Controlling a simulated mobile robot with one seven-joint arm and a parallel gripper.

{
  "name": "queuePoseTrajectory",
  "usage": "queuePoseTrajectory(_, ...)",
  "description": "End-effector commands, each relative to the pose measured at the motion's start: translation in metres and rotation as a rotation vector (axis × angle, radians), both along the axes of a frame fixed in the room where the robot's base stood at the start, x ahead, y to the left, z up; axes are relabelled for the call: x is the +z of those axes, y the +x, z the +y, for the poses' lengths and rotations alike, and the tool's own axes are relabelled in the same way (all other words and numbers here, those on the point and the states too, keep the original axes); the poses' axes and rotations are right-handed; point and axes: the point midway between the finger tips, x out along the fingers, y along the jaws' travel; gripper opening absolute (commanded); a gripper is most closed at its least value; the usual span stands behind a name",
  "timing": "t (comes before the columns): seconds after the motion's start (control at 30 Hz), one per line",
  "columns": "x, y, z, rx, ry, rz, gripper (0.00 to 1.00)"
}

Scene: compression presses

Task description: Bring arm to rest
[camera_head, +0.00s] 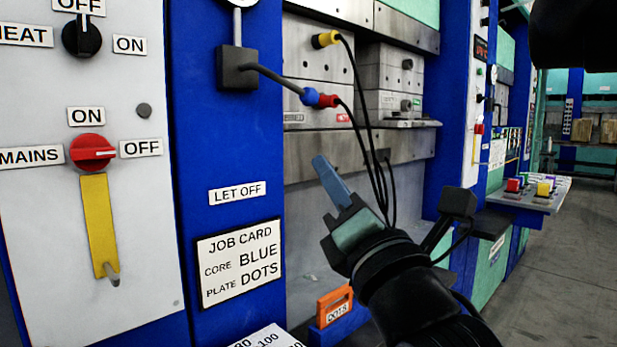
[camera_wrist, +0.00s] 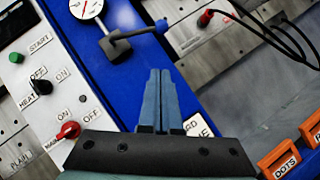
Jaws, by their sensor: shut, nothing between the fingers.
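My gripper (camera_head: 330,178) is in front of the press, right of the blue column, with its blue fingers pointing up and slightly left. In the wrist view my gripper (camera_wrist: 159,74) has its two fingers together and nothing between them. It appears apart from the panels and the press. My arm comes in from the bottom right of the head view. The fingers cover part of the job card in the wrist view; the head view shows the whole job card (camera_head: 239,261), reading core BLUE, plate DOTS.
The white panel (camera_head: 40,220) has a red mains knob (camera_head: 93,152). An orange DOTS holder (camera_head: 335,305) sits low. A control shelf (camera_head: 530,197) stands right; open floor (camera_head: 575,265) lies beyond.

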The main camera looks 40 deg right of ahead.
Motion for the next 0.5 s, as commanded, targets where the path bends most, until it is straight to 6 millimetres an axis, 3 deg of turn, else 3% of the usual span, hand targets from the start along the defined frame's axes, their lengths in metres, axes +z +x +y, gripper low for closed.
queuePoseTrajectory(0.3,0.002,0.002,0.005,0.017,0.016,-0.011,0.0)
queuePoseTrajectory(0.37,0.005,0.004,0.016,0.054,0.054,-0.034,0.0)
queuePoseTrajectory(0.5,0.02,0.012,0.062,0.229,0.244,-0.14,0.0)
